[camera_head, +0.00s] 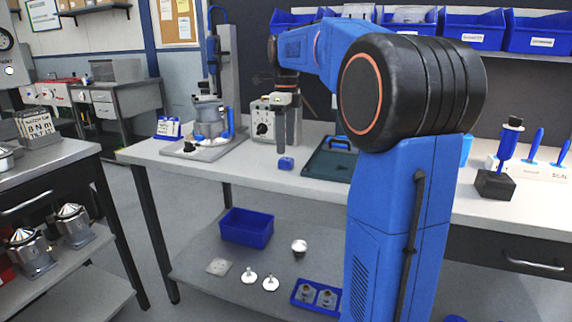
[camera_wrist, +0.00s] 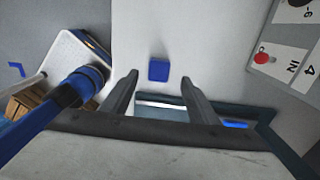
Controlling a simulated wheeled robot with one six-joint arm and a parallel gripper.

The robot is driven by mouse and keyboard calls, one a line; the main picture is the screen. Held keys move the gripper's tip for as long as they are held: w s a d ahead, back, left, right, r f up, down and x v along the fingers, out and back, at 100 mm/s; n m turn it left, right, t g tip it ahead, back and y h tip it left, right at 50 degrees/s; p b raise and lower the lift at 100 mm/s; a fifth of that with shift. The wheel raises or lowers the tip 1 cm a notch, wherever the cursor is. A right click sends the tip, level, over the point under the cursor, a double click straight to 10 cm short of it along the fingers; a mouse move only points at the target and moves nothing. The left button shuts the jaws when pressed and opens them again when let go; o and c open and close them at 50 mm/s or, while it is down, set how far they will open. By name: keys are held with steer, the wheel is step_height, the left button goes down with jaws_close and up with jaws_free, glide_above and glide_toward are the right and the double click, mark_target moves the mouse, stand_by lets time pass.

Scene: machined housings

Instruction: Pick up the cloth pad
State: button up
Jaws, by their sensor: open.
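A small blue block-like pad (camera_head: 286,163), which I take to be the cloth pad, lies on the light workbench top near its front edge. In the wrist view the pad (camera_wrist: 158,70) shows as a blue square in the gap just ahead of my fingertips. My gripper (camera_head: 288,143) points down above the bench, close over the pad. In the wrist view its two fingers (camera_wrist: 160,79) are spread wide, with nothing held between them. The exact height of the fingertips above the pad is hard to tell.
A dark tray (camera_head: 313,171) lies just right of the pad, partly hidden by my arm. A base plate with a blue-fitted fixture (camera_head: 209,122) stands to the left. A grey box with a black knob (camera_head: 264,127) stands behind.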

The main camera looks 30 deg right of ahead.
mark_target(286, 159)
steer(key=shift+s+f, duration=0.1)
steer(key=shift+f, duration=2.5)
steer(key=c, duration=1.2)
steer(key=shift+r, duration=0.1)
step_height(286, 159, up, 10)
steer(key=shift+f, duration=0.1)
